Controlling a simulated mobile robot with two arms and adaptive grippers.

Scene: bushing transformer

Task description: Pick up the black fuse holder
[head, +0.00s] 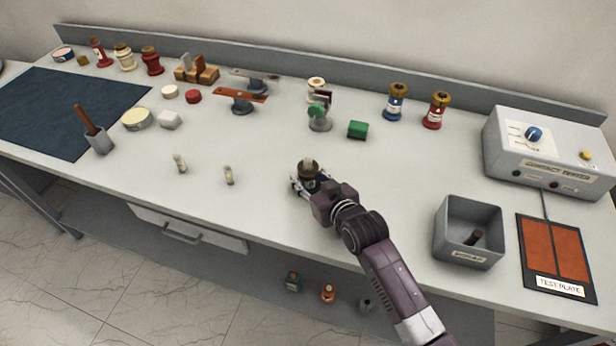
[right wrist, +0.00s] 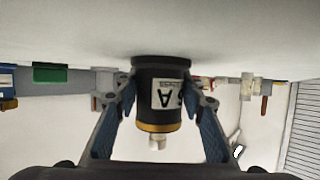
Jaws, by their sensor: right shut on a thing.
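The black fuse holder (head: 309,172) stands on the bench near its middle front. In the right wrist view the fuse holder (right wrist: 162,98) is a black cylinder with a white label marked "A", a brass band and a pale tip. My right gripper (head: 306,186) is around it, and in the right wrist view the blue-grey fingers of the gripper (right wrist: 162,105) press on both its sides. Its flanged base appears at or very near the bench top; I cannot tell whether there is a gap. My left gripper is not in view.
A green block (head: 357,130) and a green-knobbed piece (head: 319,116) stand behind. A grey bin (head: 468,232), test plate (head: 556,255) and contact tester (head: 549,155) are at the right. Bench around the holder is clear.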

